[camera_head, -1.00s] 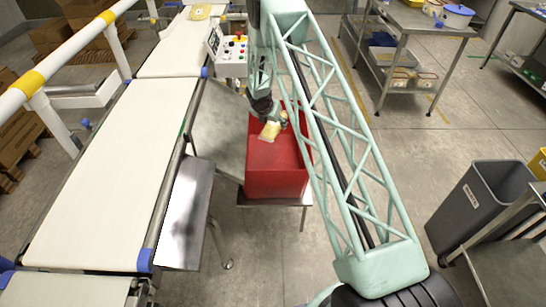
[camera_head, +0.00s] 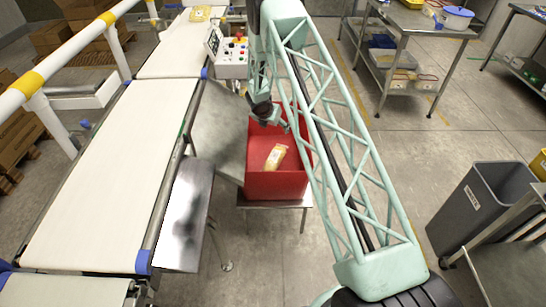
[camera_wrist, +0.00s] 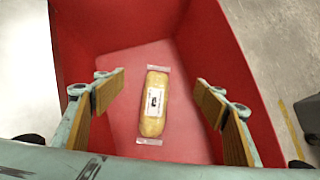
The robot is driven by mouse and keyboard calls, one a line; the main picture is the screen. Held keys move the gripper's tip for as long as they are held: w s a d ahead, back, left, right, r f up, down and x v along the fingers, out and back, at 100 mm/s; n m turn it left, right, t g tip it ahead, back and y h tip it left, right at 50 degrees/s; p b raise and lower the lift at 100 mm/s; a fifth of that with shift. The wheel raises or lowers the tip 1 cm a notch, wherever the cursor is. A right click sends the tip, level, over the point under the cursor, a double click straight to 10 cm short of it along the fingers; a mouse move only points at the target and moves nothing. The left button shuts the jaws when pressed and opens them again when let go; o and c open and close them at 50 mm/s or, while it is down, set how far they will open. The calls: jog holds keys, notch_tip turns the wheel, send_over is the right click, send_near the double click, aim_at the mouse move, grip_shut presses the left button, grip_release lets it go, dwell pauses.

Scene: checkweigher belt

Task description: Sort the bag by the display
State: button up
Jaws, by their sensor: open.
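A yellow bag (camera_head: 275,157) with clear ends and a white label lies in the red bin (camera_head: 275,186). In the wrist view the bag (camera_wrist: 154,103) lies flat on the floor of the red bin (camera_wrist: 222,50), label up, between and below my fingers. My gripper (camera_wrist: 158,100) is open and empty above the bin. In the head view my gripper (camera_head: 277,119) is over the back part of the bin, apart from the bag. The display (camera_head: 213,41) stands beside the belt on the control box; its reading is too small to make out.
The white belt (camera_head: 100,170) runs along the left, with another yellow bag (camera_head: 200,13) at its far end. A steel plate (camera_head: 186,210) stands between belt and bin. A grey bin (camera_head: 482,205) and a steel cart (camera_head: 410,55) stand at the right.

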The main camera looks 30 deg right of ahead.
jog(key=shift+r, duration=0.1)
jog(key=v, duration=1.2)
dwell(0.5)
dwell(0.9)
